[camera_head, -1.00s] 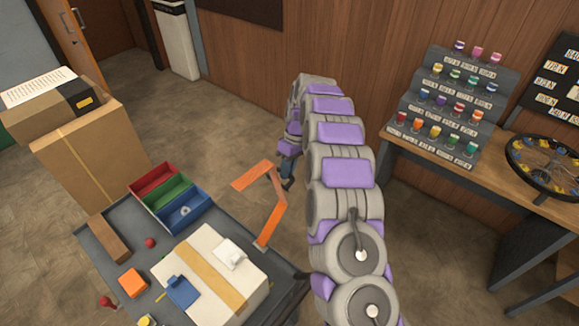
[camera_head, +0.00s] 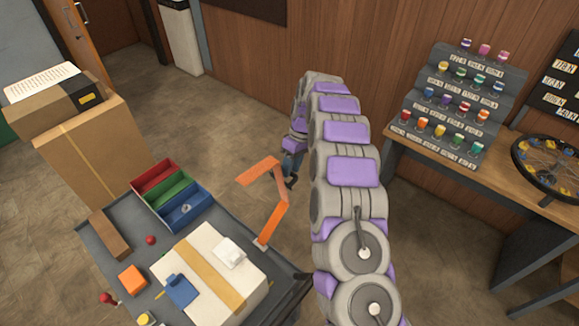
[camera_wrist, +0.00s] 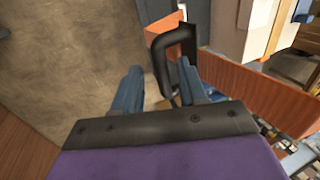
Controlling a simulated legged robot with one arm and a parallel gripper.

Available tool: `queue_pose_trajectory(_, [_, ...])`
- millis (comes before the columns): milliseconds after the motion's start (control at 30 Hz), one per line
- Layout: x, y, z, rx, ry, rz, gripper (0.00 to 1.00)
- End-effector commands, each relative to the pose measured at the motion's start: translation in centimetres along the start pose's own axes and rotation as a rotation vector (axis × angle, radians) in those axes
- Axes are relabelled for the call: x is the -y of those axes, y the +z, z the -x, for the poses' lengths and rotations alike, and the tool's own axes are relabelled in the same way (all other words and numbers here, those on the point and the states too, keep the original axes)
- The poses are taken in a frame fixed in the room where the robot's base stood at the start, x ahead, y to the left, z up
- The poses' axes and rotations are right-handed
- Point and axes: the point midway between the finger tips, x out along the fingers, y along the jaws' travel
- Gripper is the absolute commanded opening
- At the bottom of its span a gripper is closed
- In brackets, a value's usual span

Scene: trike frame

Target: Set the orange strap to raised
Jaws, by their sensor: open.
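The orange strap (camera_head: 272,218) stands up from the right edge of the grey cart top in the head view. It rises, bends, and its upper segment (camera_head: 259,171) reaches to the left. My gripper (camera_head: 291,180) is just right of the strap's upper bend, partly hidden by my arm. In the wrist view my gripper (camera_wrist: 162,85) is open, with two blue-grey fingers apart. A black loop (camera_wrist: 172,45) shows by the fingers. An orange-brown band, likely the strap (camera_wrist: 265,98), runs to the right of the fingers. Contact cannot be told.
The cart top (camera_head: 205,315) holds a white taped box (camera_head: 180,255), red, green and blue bins (camera_head: 187,217), an orange block (camera_head: 132,280) and a red ball (camera_head: 151,240). A wooden bench (camera_head: 500,195) stands right.

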Motion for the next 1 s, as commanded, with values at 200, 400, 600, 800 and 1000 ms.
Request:
queue_pose_trajectory(200, [0.1, -0.2, 2.8, -0.002, 0.005, 0.000, 0.42])
queue_pose_trajectory(400, [0.1, -0.3, 6.0, 0.000, 0.005, 0.001, 0.42])
queue_pose_trajectory(600, [0.0, -0.3, 8.8, -0.003, 0.007, 0.000, 0.42])
queue_pose_trajectory(800, [0.1, -0.1, 12.4, -0.002, 0.005, -0.002, 0.42])
queue_pose_trajectory(1000, [0.3, -0.3, 14.2, 0.003, 0.004, -0.002, 0.42])
